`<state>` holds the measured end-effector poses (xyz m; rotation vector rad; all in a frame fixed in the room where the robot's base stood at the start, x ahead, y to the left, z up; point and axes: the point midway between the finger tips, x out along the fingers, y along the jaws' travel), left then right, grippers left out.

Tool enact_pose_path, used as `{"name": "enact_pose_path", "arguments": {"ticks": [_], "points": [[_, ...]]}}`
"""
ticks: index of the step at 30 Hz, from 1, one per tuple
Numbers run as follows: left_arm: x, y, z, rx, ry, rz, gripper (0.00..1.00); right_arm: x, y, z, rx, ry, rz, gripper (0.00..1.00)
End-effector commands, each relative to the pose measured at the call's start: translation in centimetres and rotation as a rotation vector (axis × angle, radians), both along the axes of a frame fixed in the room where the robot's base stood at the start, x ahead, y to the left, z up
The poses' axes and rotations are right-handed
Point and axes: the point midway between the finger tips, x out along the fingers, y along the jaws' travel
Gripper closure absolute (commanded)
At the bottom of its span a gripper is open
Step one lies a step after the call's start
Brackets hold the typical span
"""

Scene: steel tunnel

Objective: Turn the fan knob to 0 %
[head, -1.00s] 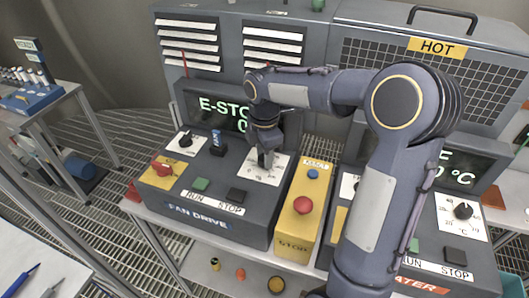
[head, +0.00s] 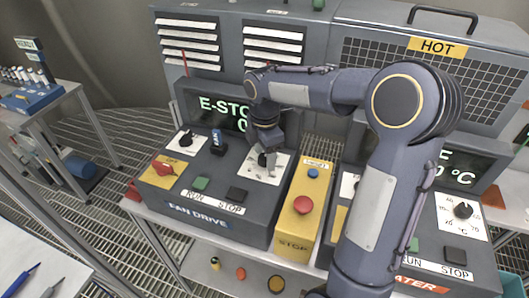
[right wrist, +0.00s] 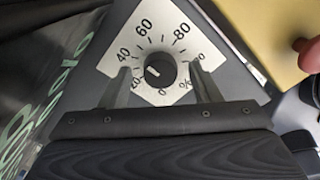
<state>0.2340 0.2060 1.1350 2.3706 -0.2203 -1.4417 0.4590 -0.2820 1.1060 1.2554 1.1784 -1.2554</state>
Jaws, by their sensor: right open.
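The fan drive box (head: 215,235) has a white dial plate (head: 275,170) at its right end. The fan knob (right wrist: 160,72) is black and round, at the middle of this plate, inside a printed percent scale. Its pale mark lies on its left side, roughly toward the 20 and 40 figures. My right gripper (right wrist: 161,80) is open, with one finger on each side of the knob and visible gaps between. In the head view my right gripper (head: 265,152) hangs over the dial and partly hides the knob. My left gripper is not in view.
A yellow box (head: 297,230) with a red button (head: 303,205) stands just right of the fan drive box. The display (head: 222,112) reads E-STOP, partly covered.

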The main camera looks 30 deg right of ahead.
Motion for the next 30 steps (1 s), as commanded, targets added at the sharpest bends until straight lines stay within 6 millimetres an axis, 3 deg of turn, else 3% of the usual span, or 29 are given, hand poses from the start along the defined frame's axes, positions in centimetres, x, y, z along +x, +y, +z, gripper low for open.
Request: {"name": "enact_pose_path", "arguments": {"ticks": [5,16,30], "points": [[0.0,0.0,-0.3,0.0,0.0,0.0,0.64,0.1,0.0,1.6,0.0,-0.005,-0.001,0.43],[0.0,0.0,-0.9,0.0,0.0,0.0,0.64,0.1,0.0,7.2,0.001,-0.004,0.002,0.43],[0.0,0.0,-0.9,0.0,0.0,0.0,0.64,0.0,0.0,7.8,0.0,-0.001,0.001,0.43]]}}
